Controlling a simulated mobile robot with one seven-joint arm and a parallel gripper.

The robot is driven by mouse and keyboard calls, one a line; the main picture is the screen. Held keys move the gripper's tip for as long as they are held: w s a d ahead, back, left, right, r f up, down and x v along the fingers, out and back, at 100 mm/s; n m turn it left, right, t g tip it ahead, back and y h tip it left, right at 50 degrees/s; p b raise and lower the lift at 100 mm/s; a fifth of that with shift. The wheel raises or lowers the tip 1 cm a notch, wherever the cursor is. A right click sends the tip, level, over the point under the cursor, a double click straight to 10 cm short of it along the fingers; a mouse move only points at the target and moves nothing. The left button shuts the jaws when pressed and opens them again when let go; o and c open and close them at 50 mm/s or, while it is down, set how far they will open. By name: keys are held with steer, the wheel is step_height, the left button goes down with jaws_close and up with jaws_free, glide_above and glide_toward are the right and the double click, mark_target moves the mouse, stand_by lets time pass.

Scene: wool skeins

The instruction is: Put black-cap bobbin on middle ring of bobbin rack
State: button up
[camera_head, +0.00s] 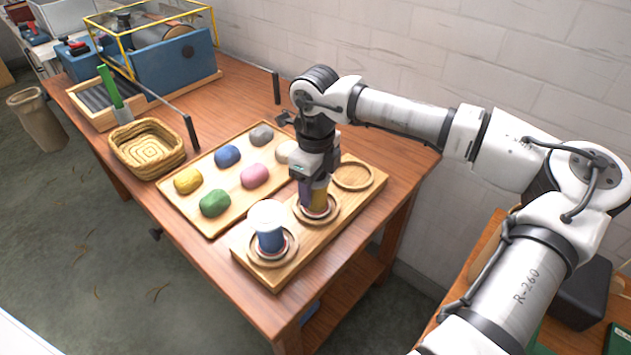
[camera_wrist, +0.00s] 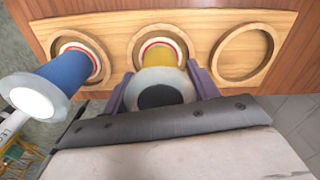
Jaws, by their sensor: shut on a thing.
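The bobbin rack (camera_head: 288,262) is a wooden board with three rings in a row; it also shows in the wrist view (camera_wrist: 205,25). My gripper (camera_head: 313,190) is over the middle ring, its purple fingers on either side of the black-cap bobbin (camera_wrist: 160,94). This bobbin has yellow thread, a pale flange and a black cap. It stands within the middle ring (camera_head: 317,211), apparently upright. Whether its base rests fully on the board is hard to tell. My gripper is shut on it. A blue bobbin with a white top (camera_head: 268,228) stands in the near ring. The far ring (camera_head: 353,176) is empty.
A wooden tray (camera_head: 209,229) of several coloured wool skeins lies beside the rack. A woven basket (camera_head: 147,148) stands left of it. A blue machine with a yellow frame (camera_head: 170,65) is at the back. The wall runs behind the table.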

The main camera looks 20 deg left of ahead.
steer(key=shift+f, duration=0.2)
steer(key=o, duration=1)
steer(key=shift+r, duration=0.1)
step_height(320, 180, up, 12)
steer(key=shift+r+b, duration=0.1)
steer(key=shift+b, duration=0.35)
